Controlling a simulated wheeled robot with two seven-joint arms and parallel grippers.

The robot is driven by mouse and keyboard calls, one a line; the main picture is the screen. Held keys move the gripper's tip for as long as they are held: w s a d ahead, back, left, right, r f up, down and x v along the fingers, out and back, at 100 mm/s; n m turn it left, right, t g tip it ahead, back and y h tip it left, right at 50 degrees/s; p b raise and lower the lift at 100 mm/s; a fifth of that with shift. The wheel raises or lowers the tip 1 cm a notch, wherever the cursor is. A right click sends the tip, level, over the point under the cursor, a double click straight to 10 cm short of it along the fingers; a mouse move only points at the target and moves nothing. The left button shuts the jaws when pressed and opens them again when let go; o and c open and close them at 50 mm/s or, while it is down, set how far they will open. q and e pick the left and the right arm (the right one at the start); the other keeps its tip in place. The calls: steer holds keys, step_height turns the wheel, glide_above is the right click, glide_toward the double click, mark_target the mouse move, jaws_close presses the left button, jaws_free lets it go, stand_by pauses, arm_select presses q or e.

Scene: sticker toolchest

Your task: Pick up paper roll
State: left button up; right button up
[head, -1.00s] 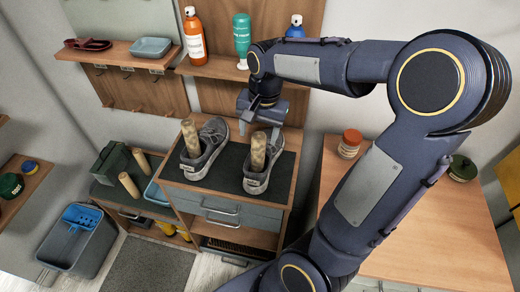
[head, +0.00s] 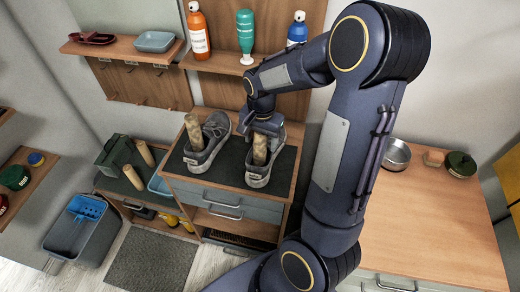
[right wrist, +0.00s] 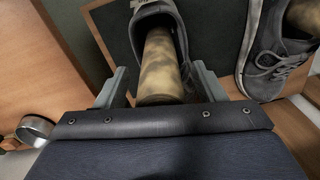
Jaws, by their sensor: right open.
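A mottled tan paper roll (head: 259,149) stands in the right-hand grey shoe (head: 258,172) on the dark mat of the small cabinet. A similar roll (head: 193,132) stands in the left-hand shoe (head: 203,158). My right gripper (head: 262,126) is low at the right-hand shoe, partly hidden by its own wrist. In the right wrist view, its open fingers stand on either side of the paper roll (right wrist: 160,66), which still sits in its shoe (right wrist: 155,10). I cannot tell whether either finger touches it. My left gripper is not in view.
The other shoe (right wrist: 262,62) is close beside the fingers in the right wrist view. A wooden counter (head: 430,220) at right bears a metal pan (head: 396,154). Bottles (head: 246,38) line the shelf above. More rolls (head: 146,153) stand on a low left shelf.

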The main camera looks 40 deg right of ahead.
steer(key=c, duration=1.3)
